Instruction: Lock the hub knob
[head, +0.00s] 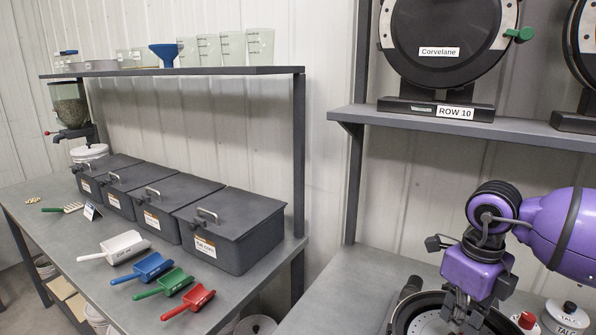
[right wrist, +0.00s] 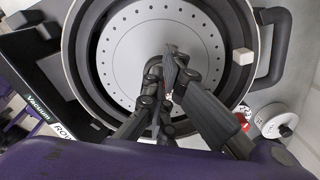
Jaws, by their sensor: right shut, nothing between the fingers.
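An open round seed meter (right wrist: 75,40) with a light grey perforated disc (right wrist: 120,65) fills the upper right wrist view. In the head view the meter (head: 398,312) is partly cut off at the bottom edge, on the bench under my right arm. My right gripper (right wrist: 168,78) is shut and empty, with its fingertips over the middle of the disc. It also shows in the head view (head: 458,322). The hub knob cannot be made out; my fingers cover the disc's centre. Whether they touch it I cannot tell. My left gripper is not in view.
Talc containers (head: 566,317) stand right of the meter. A shelf (head: 470,127) above holds a closed Corvelane meter (head: 440,40) marked ROW 10. Lidded dark bins (head: 240,225) and coloured scoops (head: 175,282) are on the left bench. The right bench's left part is clear.

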